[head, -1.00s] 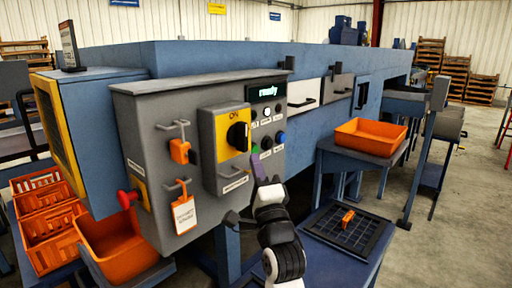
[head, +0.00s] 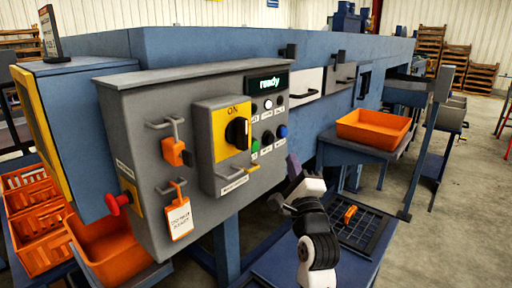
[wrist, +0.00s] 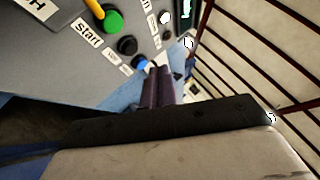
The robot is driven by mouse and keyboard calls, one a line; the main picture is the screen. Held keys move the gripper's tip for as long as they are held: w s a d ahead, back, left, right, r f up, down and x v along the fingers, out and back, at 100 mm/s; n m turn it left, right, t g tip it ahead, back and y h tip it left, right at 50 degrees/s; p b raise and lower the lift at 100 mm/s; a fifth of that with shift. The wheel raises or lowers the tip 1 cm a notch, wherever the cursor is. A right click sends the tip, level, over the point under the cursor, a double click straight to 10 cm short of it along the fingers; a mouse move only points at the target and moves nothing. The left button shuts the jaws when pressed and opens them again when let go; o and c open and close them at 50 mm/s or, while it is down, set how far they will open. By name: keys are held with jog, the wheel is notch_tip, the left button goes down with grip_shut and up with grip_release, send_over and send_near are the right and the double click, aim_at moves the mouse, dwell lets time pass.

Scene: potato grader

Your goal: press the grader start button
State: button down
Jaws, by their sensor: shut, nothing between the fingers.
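The green start button (head: 255,146) is low on the grey control panel (head: 150,140), right of the yellow ON switch plate. In the wrist view the green button (wrist: 110,22) is at the top left, with a "start" label beside it. My gripper (head: 292,164) is shut and empty, right of and below the green button in the head view. In the wrist view its dark purple fingers (wrist: 157,88) point toward the panel's edge, near the blue button (wrist: 141,62) and apart from the green one. The display (head: 268,84) reads "ready".
A black rotary switch (head: 238,133), black button (head: 267,137) and white button (head: 268,104) are nearby. A red knob (head: 118,203), hanging tag (head: 179,217) and orange padlock (head: 174,152) are farther left. An orange bin (head: 374,127) stands right.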

aim_at(254, 147)
jog(key=w+a+p, duration=0.3)
jog(key=w+a, duration=0.1)
jog(key=a, duration=0.2)
jog(key=shift+w+a, duration=0.35)
jog(key=shift+w, duration=0.05)
dwell(1.8)
jog(key=shift+w+a+p, duration=0.25)
jog(key=shift+a+p, duration=0.05)
